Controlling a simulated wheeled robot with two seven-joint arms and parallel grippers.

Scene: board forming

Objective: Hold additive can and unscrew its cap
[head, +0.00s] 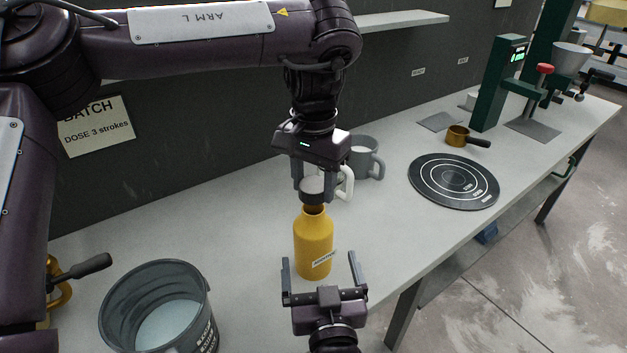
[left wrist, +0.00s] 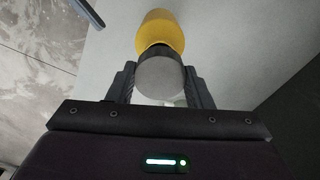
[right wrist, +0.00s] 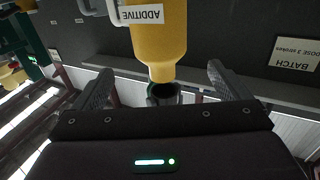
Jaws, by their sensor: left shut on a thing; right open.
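The yellow additive can (head: 313,240) stands upright on the bench in the middle of the head view, its ADDITIVE label facing front right. Its dark cap (head: 313,198) sits at the top of the neck; the cap's grey top (left wrist: 160,78) shows in the left wrist view. My left gripper (head: 315,190) comes from above and is shut on the cap, one finger on each side. My right gripper (head: 324,272) is open and empty in front of the can's lower body, apart from it. The can (right wrist: 158,40) appears upside down beyond its fingers in the right wrist view.
A grey bucket (head: 155,300) stands at front left. A grey mug (head: 362,160) and a white mug, partly hidden, stand behind the can. A black round mat (head: 453,181), a small brass pan (head: 458,136) and a green press (head: 500,85) are to the right. The bench's front edge is near the can.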

